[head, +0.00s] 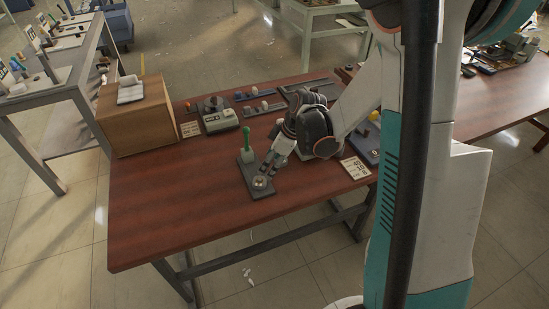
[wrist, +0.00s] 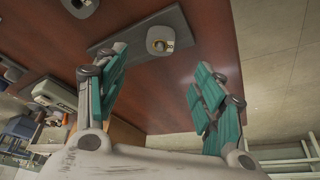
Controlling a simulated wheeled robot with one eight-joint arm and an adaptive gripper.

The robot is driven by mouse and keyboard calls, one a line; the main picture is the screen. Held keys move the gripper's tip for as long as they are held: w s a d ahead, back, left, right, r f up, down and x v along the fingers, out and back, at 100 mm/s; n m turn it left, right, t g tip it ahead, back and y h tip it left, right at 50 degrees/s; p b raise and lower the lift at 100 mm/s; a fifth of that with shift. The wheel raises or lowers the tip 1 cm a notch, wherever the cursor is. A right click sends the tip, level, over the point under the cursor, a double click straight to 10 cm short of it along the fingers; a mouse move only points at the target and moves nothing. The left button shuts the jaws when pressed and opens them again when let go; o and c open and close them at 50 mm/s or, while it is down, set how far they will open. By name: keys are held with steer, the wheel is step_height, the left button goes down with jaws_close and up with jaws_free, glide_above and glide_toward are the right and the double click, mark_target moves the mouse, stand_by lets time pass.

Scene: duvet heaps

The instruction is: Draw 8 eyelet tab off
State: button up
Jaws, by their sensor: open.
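A dark grey plate (head: 248,177) lies near the front middle of the red-brown table. A small pale base with a round metal piece (head: 262,183) sits at its near end; this may be the eyelet tab, but no number 8 is readable on it. A green upright piece (head: 246,139) on a pale base stands at the far end. My gripper (head: 270,169) is just above the near end. In the wrist view, my gripper (wrist: 161,62) has its teal-padded fingers spread wide and empty. The pale base with the metal piece (wrist: 160,40) shows beyond the fingertips, apart from them.
A cardboard box (head: 135,118) stands at the table's left back. A grey device (head: 217,115) and dark strips with small pieces (head: 262,107) lie at the back. A printed card (head: 355,167) lies to the right. The table's front left (head: 165,220) is clear.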

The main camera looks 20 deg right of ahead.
mark_target(260, 179)
steer(key=b+x, duration=0.3)
steer(key=x, duration=0.7)
steer(key=shift+w+f, duration=0.15)
steer(key=shift+f, duration=0.05)
steer(key=c, duration=1.2)
steer(key=shift+c, duration=0.2)
steer(key=shift+r+p, duration=1.55)
steer(key=shift+r, duration=1.25)
